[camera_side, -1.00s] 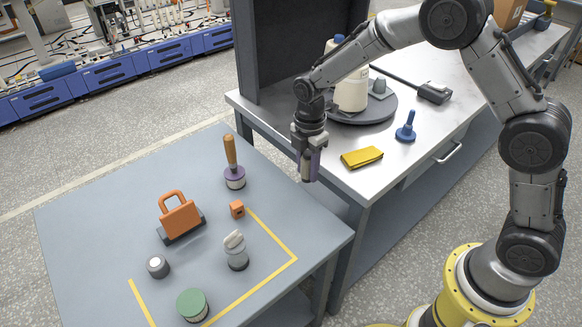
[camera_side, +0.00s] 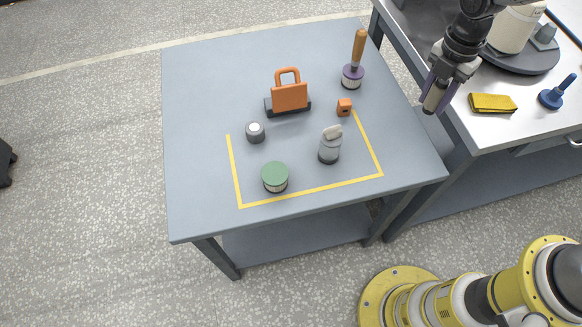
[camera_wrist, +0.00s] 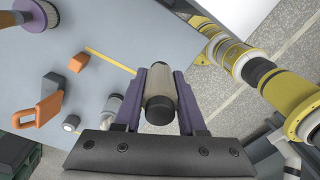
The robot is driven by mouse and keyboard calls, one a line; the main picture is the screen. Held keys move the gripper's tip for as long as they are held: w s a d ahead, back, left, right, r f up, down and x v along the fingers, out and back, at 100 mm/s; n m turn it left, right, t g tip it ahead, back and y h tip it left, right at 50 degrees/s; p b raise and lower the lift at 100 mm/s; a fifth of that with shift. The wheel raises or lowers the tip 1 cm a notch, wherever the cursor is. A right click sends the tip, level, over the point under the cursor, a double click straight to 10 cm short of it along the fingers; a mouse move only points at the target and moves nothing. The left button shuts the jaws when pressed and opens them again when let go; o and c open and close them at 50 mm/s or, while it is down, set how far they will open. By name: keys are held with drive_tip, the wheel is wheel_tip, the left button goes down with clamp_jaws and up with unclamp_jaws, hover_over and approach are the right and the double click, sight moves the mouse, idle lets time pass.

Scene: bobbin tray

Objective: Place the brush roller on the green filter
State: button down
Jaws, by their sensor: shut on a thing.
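My gripper (camera_side: 435,98) is shut on the brush roller (camera_wrist: 160,93), a beige cylinder with dark ends. In the side view the roller (camera_side: 433,98) hangs between the purple fingers, in the air near the right edge of the blue-grey table, beside the white bench. In the wrist view my gripper (camera_wrist: 160,105) has one finger on each side of it. The green filter (camera_side: 275,174), a short round can with a green top, stands upright near the front of the yellow-taped area, well left of my gripper. I cannot make it out in the wrist view.
On the blue-grey table (camera_side: 200,140) stand an orange-handled block (camera_side: 290,97), a small orange block (camera_side: 344,107), a wooden-handled brush (camera_side: 352,75), a grey knob (camera_side: 255,132) and a grey bottle-like part (camera_side: 330,148). A yellow cloth (camera_side: 492,103) lies on the bench right of my gripper.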

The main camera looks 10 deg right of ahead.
drive_tip(key=s+a+r+n, duration=0.2)
drive_tip(key=s+a+n, duration=0.3)
drive_tip(key=a, duration=0.7)
drive_tip(key=s+a+r+n, duration=0.1)
drive_tip(key=s+a+n, duration=0.5)
drive_tip(key=a, duration=0.6)
hover_over(275, 173)
wheel_tip(275, 173, down, 9)
drive_tip(key=shift+f, duration=1.75)
drive_tip(key=shift+f, duration=0.15)
drive_tip(key=shift+c, duration=2.4)
unclamp_jaws()
